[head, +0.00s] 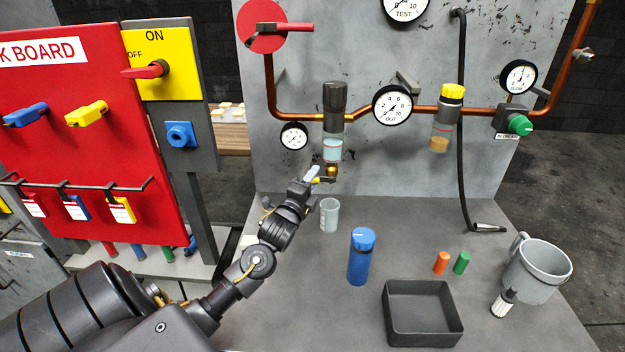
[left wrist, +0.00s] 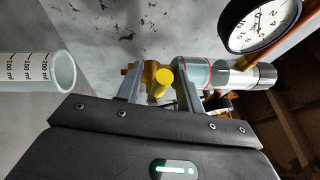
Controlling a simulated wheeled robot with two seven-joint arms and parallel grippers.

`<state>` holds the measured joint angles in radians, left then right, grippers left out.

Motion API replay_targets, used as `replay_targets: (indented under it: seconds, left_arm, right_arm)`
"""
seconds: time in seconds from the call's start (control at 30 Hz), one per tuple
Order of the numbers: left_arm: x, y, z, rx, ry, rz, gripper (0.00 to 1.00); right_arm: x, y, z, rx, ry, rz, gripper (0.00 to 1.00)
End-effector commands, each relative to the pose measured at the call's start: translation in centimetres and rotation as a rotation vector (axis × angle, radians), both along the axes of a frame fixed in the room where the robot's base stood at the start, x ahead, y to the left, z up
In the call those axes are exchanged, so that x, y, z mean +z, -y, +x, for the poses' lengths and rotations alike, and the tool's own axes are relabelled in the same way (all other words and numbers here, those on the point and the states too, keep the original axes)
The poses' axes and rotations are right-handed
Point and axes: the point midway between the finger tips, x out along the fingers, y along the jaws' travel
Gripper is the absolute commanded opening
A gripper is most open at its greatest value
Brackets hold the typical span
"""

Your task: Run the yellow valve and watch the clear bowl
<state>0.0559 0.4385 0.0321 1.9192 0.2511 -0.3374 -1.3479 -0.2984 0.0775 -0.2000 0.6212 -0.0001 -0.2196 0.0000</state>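The clear bowl (head: 332,150) hangs under a dark filter housing on the copper pipe. It holds pale blue liquid, with a red line around it. The bowl lies sideways in the left wrist view (left wrist: 197,72). The small yellow valve (head: 328,180) sits at the bowl's bottom, on a brass fitting. In the left wrist view its yellow end (left wrist: 161,83) shows between my finger tips. My left gripper (head: 314,176) is open around the valve, with gaps seen beside it. How far the valve is turned is hard to tell. My right gripper is out of view.
A graduated beaker (head: 329,215) stands on the bench below the valve, close to my left arm. A blue canister (head: 361,257), a grey tray (head: 423,345) and a mug (head: 537,270) stand farther right. Gauge OUT (head: 392,106) is beside the bowl.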

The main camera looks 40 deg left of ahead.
Motion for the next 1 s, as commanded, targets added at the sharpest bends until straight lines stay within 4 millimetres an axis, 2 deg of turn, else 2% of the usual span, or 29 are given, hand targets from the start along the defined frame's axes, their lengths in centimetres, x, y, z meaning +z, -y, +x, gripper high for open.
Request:
replay_targets:
  seconds: [0.1,0.4,0.77,1.0]
  left_arm:
    - [0.0,0.0,0.0,0.0,0.0,0.0,0.37]
    - [0.0,0.0,0.0,0.0,0.0,0.0,0.0]
    - [-0.1,0.0,0.0,0.0,0.011,-0.013,0.0]
    - [-0.9,0.1,0.0,0.001,0.076,-0.1,0.0]
  right_arm:
    - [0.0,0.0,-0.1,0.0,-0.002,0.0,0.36]
    - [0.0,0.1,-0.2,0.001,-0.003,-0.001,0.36]
    - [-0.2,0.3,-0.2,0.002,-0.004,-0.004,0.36]
    - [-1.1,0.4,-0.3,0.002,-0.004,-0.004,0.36]
